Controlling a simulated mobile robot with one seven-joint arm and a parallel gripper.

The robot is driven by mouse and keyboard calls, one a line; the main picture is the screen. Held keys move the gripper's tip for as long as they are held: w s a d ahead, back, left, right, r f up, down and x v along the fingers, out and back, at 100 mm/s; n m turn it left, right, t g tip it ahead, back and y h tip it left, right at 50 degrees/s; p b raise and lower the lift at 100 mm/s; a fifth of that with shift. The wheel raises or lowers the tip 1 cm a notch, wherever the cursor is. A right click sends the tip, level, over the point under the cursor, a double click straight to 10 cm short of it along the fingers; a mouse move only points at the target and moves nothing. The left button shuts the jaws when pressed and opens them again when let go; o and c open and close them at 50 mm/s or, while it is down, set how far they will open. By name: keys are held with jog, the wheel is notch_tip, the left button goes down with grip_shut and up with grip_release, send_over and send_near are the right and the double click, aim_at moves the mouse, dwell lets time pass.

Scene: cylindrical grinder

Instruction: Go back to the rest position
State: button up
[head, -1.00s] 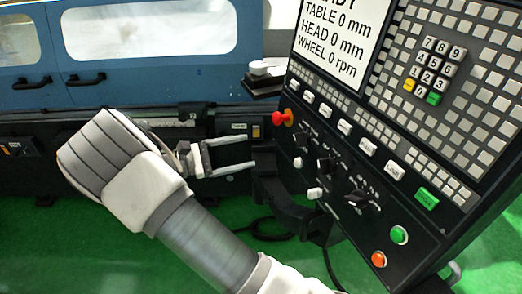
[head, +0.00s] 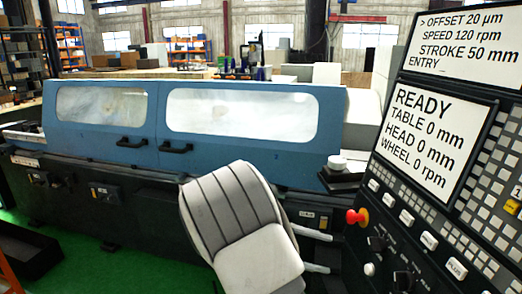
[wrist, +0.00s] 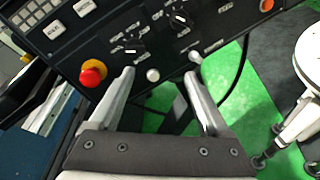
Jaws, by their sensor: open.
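My gripper (head: 325,252) is mostly behind my own grey and white arm link in the head view. Its two pale fingers stick out to the right, below the red emergency-stop knob. In the wrist view my gripper (wrist: 160,75) is open, with nothing between its fingers. The control panel (head: 380,205) is close in front of the fingertips. The red knob (wrist: 93,73) with its yellow collar is just left of the left finger there. The panel screen (head: 430,130) reads READY, with table, head and wheel all at 0.
The blue grinder (head: 240,120) with two closed windowed doors stands behind my arm. A small black stand (head: 343,176) with white round pieces is beside the panel. Green floor (head: 130,270) is open at the lower left, near a black tray (head: 25,250). Shelves stand far back.

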jog(key=s+r+m+t+y, duration=0.2)
jog(key=s+r+m+y, duration=0.1)
jog(key=s+y, duration=0.2)
jog(key=s+r+m+t+y, duration=0.2)
jog(key=s+r+m+y, duration=0.2)
jog(key=s, duration=0.5)
jog(key=s+r+m+t+y, duration=0.3)
jog(key=s+y, duration=0.3)
jog(key=s, duration=0.2)
jog(key=shift+a+r+m, duration=0.25)
jog(key=shift+r+m, duration=0.05)
jog(key=shift+r, duration=0.05)
